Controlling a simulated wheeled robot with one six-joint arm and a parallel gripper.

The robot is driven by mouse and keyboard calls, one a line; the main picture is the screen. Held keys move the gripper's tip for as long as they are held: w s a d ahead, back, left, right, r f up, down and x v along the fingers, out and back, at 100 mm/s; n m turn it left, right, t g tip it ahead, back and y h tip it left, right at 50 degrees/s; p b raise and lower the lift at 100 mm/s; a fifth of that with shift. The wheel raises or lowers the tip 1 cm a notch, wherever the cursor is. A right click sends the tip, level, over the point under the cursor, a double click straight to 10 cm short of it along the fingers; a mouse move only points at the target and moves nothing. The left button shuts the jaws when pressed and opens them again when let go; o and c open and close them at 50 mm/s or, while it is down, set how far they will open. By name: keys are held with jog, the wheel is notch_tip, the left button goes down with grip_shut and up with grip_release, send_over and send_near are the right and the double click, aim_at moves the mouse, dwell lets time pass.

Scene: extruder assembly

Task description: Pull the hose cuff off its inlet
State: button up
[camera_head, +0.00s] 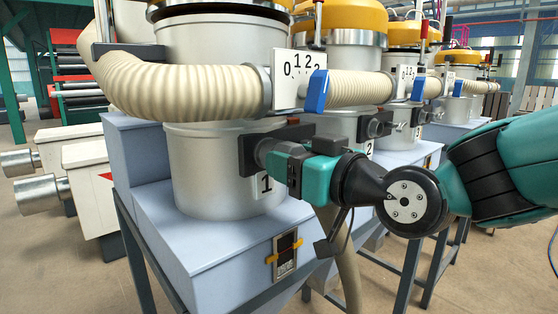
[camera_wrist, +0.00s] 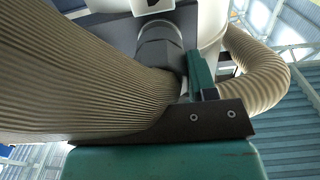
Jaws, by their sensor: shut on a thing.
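My gripper (camera_head: 285,162) reaches in from the right to the front of the drum (camera_head: 207,180) labelled 1. Its jaws are shut on the grey hose cuff (camera_head: 265,150) at the dark inlet plate (camera_head: 247,158). In the wrist view the cuff (camera_wrist: 159,42) is a grey collar at the end of the ribbed beige hose (camera_wrist: 80,80), close against the dark plate. A teal finger (camera_wrist: 201,75) stands beside it. No gap shows between cuff and inlet, but the joint is partly hidden. The hose (camera_head: 343,265) hangs below my gripper.
A thick ribbed hose (camera_head: 185,92) curves above the drum to a number plate (camera_head: 298,78) and a blue lever (camera_head: 317,92). Similar stations run to the right, one with a dark round inlet (camera_head: 376,127). A blue-grey base (camera_head: 215,250) carries the drum.

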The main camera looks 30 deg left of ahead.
jog(key=b+v, duration=0.4)
jog(key=v, duration=0.3)
jog(key=shift+d+b, duration=0.15)
jog(key=shift+b, duration=0.15)
dwell(0.3)
